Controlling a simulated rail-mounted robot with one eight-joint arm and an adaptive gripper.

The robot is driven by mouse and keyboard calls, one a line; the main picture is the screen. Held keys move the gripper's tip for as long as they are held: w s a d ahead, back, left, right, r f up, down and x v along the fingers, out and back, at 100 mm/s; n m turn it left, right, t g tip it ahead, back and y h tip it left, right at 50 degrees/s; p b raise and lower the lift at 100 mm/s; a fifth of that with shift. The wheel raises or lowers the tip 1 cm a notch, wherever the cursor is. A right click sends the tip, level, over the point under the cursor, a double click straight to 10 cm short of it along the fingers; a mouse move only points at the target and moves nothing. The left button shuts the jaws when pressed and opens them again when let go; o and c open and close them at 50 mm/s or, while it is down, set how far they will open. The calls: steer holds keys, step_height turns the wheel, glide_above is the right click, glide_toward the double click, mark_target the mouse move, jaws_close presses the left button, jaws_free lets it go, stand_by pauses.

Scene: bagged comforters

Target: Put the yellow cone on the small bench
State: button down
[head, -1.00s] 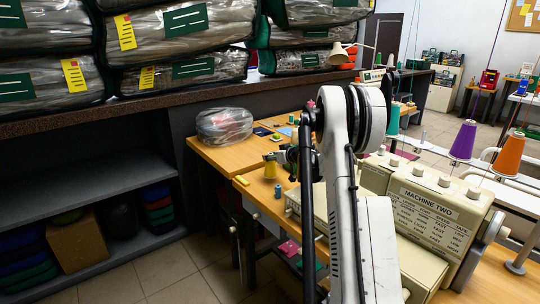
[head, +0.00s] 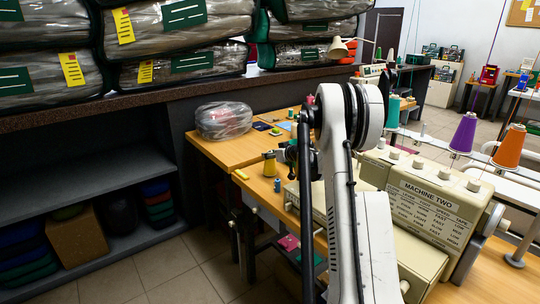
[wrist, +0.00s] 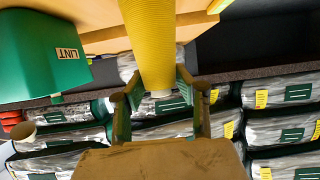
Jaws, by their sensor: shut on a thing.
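The yellow cone (wrist: 150,40) is between the fingers of my gripper (wrist: 157,92) in the wrist view, and the gripper is shut on it. In the head view the cone (head: 269,164) looks small and upright, at the left side of my gripper (head: 279,156), over or near the front wooden worktop (head: 258,190). I cannot tell whether its base touches the wood. Another wooden top (head: 212,150) adjoins it farther back. I cannot tell which surface is the small bench. My arm hides part of the worktops.
A clear bag (head: 223,120) lies on the back top. A blue spool (head: 277,186) and a yellow block (head: 241,174) are near the cone. A green LINT box (wrist: 45,55) is close in the wrist view. A sewing machine (head: 428,196) stands right; bagged comforters (head: 170,75) line the left shelf.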

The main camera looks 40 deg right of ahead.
steer(key=shift+f, duration=0.35)
steer(key=c, duration=0.6)
jaws_free()
stand_by(0.3)
steer(key=shift+s+a+r, duration=0.1)
steer(key=shift+s+r, duration=1.45)
steer(key=shift+s, duration=0.25)
steer(key=shift+s+r, duration=0.1)
steer(key=shift+s, duration=0.05)
